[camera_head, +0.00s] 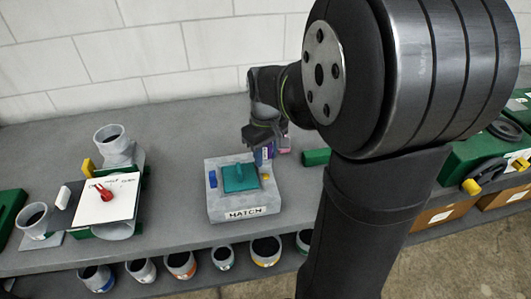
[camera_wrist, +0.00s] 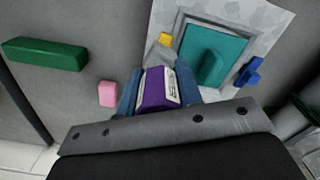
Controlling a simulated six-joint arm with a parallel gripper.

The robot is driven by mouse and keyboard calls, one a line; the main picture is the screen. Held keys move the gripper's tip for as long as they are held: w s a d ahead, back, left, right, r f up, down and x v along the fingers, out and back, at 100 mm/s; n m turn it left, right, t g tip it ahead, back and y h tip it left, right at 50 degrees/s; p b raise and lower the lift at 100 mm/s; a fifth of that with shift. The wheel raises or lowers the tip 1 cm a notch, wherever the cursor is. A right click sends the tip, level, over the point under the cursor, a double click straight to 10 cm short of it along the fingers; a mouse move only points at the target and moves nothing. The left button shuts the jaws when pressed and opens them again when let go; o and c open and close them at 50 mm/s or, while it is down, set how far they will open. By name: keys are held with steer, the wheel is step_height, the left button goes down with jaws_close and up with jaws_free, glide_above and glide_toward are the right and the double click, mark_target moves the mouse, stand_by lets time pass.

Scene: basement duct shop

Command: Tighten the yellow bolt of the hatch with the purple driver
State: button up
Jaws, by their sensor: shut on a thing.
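The hatch (camera_head: 243,210) is a grey box labelled HATCH on the bench, with a teal panel and handle (camera_head: 240,177). The yellow bolt (camera_head: 265,177) is on its right side and also shows in the wrist view (camera_wrist: 165,40). A blue bolt (camera_head: 213,179) is on the opposite side. My gripper (camera_head: 264,142) is shut on the purple driver (camera_wrist: 153,92), just behind the hatch's right side. The driver's purple handle (camera_head: 264,154) shows between the jaws. Its grey end (camera_wrist: 159,56) appears close to the yellow bolt; contact cannot be told.
A green bar (camera_head: 315,157) lies on the bench right of the hatch. A pink block (camera_wrist: 107,94) is beside the driver in the wrist view. Left stands a white board (camera_head: 105,207) with a red handle. Green crates (camera_head: 470,160) are at right. Pots line the lower shelf.

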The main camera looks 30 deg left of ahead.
steer(key=m, duration=0.3)
steer(key=shift+m, duration=0.3)
steer(key=shift+m, duration=1.7)
steer(key=shift+m, duration=1.7)
